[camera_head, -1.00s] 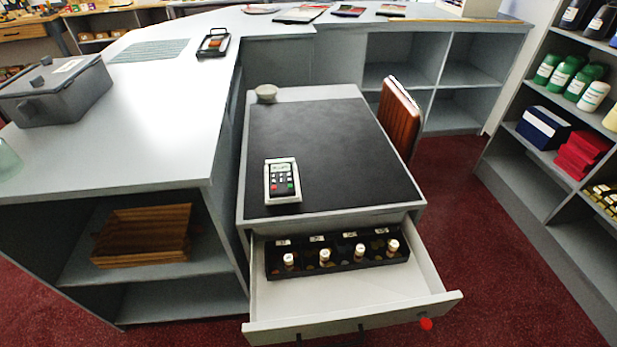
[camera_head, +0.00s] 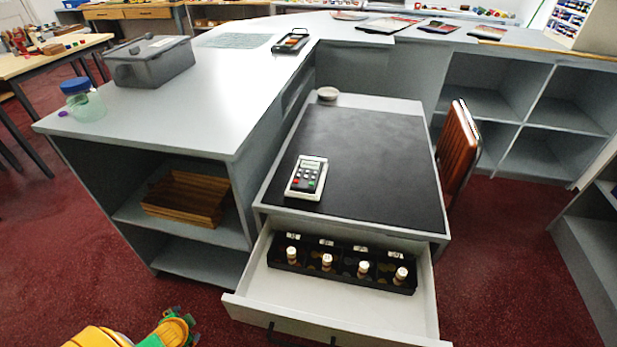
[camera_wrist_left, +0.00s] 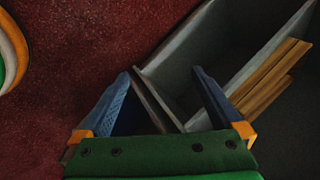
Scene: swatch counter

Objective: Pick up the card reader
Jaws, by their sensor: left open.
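The card reader (camera_head: 306,177) is a white and black keypad device with a small screen. It lies on the black top of the drawer unit in the head view, near the front left corner. My left gripper (camera_wrist_left: 165,88) shows in the left wrist view with its two blue fingers apart and nothing between them. It is low in front of the grey counter's open shelves, away from the card reader. In the head view part of my left arm (camera_head: 135,335) shows at the bottom left, over the red floor. My right gripper is not in view.
The open drawer (camera_head: 330,305) juts out below the card reader and holds a black tray of small bottles (camera_head: 345,265). A small bowl (camera_head: 328,94) stands at the back of the unit. A brown folded item (camera_head: 457,150) leans at its right side. Wooden trays (camera_head: 187,197) sit on the left shelf.

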